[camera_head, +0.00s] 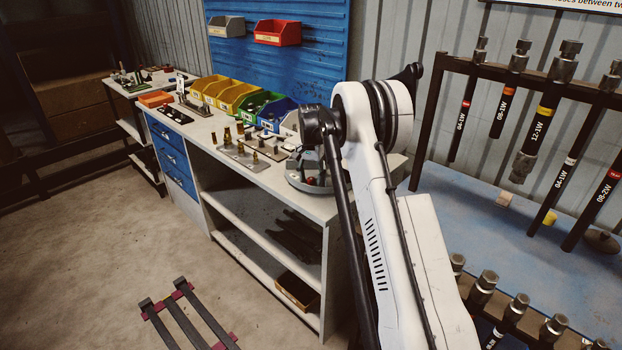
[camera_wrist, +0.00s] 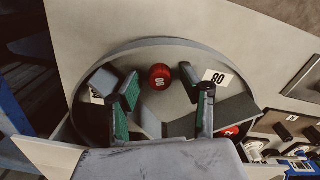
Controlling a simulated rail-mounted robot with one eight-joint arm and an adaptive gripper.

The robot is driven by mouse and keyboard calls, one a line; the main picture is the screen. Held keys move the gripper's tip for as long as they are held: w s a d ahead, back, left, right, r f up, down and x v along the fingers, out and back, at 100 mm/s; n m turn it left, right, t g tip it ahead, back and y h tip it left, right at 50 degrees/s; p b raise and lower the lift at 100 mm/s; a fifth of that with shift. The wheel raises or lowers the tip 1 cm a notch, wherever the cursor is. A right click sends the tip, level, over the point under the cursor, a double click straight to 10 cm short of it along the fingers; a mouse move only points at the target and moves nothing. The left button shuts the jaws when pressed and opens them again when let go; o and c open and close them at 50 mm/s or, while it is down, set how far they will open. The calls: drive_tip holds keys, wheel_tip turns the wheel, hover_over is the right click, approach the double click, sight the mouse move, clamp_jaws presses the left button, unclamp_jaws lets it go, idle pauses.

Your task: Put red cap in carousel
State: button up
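The white bench (camera_head: 318,207) holds a plate of brass fittings (camera_head: 240,153) and yellow, green and blue bins (camera_head: 262,107) beside the carousel. A rack of hanging hoses (camera_head: 540,125) stands at the right. Grey dividers (camera_wrist: 235,112) rise inside the carousel near my fingers.

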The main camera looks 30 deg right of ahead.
sight(311, 179)
wheel_tip(311, 179, up, 12)
drive_tip(key=s+a+r+n+t, duration=0.2)
drive_tip(key=s+a+r, duration=0.6)
drive_tip(key=s, duration=0.2)
drive_tip(key=s+a+r+n+t, duration=0.1)
drive_tip(key=s+a+r+n, duration=0.2)
drive_tip(key=s+a+r, duration=0.65)
drive_tip(key=s+a+f+n+t, duration=0.1)
drive_tip(key=s+a+f, duration=0.1)
drive_tip(key=s, duration=0.7)
drive_tip(key=s+a+f+n+t, duration=0.1)
drive_tip(key=s+f, duration=0.3)
drive_tip(key=s, duration=0.5)
drive_tip(key=s+a+f+n+t, duration=0.2)
drive_tip(key=s+a+f, duration=0.1)
drive_tip(key=s, duration=0.6)
drive_tip(key=shift+s+a+f+n, duration=0.2)
drive_tip(key=shift+a+f+n, duration=0.1)
